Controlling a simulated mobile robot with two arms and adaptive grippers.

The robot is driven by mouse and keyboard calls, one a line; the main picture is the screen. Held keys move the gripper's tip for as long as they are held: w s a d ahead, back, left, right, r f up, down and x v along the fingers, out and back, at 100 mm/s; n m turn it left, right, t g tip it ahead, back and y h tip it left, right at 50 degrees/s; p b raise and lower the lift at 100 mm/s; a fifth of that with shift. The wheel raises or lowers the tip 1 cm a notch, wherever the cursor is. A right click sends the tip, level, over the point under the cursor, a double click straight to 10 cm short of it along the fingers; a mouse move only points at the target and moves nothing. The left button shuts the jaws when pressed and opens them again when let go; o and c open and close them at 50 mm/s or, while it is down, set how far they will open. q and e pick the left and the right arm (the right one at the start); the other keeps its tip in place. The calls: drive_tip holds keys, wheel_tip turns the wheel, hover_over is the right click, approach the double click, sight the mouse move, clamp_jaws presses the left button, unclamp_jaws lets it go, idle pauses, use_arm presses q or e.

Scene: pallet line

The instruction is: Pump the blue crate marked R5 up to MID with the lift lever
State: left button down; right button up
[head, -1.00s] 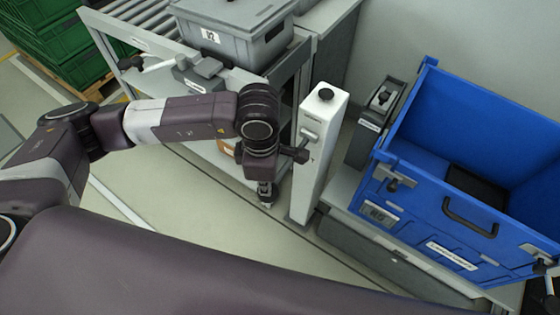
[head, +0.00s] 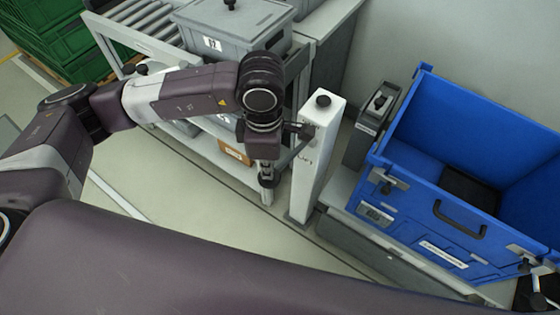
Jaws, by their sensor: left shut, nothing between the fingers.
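The blue crate (head: 405,205) sits at the right on a low grey platform; its front plate (head: 376,214) is too blurred to read. The white lift post (head: 318,150) stands upright left of the crate, with a black knob on top and a label on its front. A dark knob-like part (head: 305,132) shows between my wrist and the post; I cannot tell if it is the lever's end. My left gripper (head: 267,192) points down, shut and empty, left of the post. My wrist hides part of the area beside it. My right gripper is not clearly visible.
A grey lidded crate (head: 235,38) stands on a roller conveyor (head: 150,18) at the back. Green crates (head: 48,40) are stacked at upper left. A small grey box with a knob (head: 370,130) stands between post and blue crate.

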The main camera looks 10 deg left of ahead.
drive_tip(key=shift+a, duration=0.2)
